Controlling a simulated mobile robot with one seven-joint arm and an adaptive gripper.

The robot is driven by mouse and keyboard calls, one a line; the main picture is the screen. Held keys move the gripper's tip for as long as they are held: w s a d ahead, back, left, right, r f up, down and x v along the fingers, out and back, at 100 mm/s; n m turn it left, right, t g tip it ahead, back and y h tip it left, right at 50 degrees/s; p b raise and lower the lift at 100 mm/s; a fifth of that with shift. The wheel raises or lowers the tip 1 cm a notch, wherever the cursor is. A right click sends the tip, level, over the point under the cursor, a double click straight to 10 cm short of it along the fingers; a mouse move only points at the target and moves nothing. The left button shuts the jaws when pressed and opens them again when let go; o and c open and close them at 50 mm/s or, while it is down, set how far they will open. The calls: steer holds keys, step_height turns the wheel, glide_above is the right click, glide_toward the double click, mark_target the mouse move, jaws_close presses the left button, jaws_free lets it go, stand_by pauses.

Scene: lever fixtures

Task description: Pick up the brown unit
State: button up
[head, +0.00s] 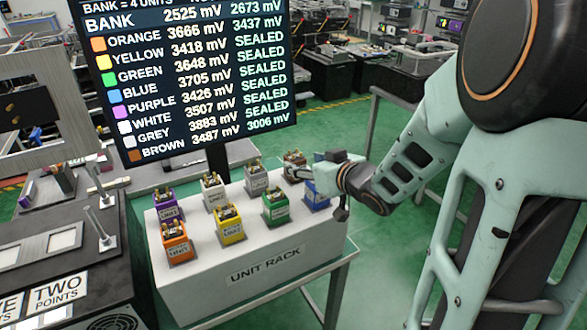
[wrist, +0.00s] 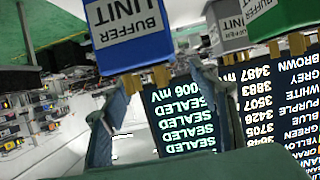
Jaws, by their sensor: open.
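The brown unit (head: 294,158) stands at the right end of the back row on the white unit rack (head: 265,270). Its lower part is partly covered by my gripper in the head view. I cannot make it out in the wrist view, where the blue unit fills its likely place. My gripper (head: 322,165) is open, just right of the brown unit and above the blue unit (head: 316,196). In the wrist view, the blue unit (wrist: 132,38) appears upside down beyond the open fingers (wrist: 158,88). I cannot tell whether anything touches.
The green unit (head: 275,207) and grey unit (head: 256,180) stand close by. The purple (head: 166,207), white (head: 213,191), orange (head: 177,242) and yellow (head: 229,224) units are farther left. A display screen (head: 185,80) stands behind the rack. The rack's front strip is clear.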

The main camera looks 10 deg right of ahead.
mark_target(299, 163)
steer(key=shift+f+b+x, duration=0.25)
steer(key=shift+b+x, duration=0.45)
steer(key=shift+x, duration=1.95)
steer(key=shift+c, duration=0.4)
steer(key=shift+d, duration=0.1)
steer(key=c, duration=1.3)
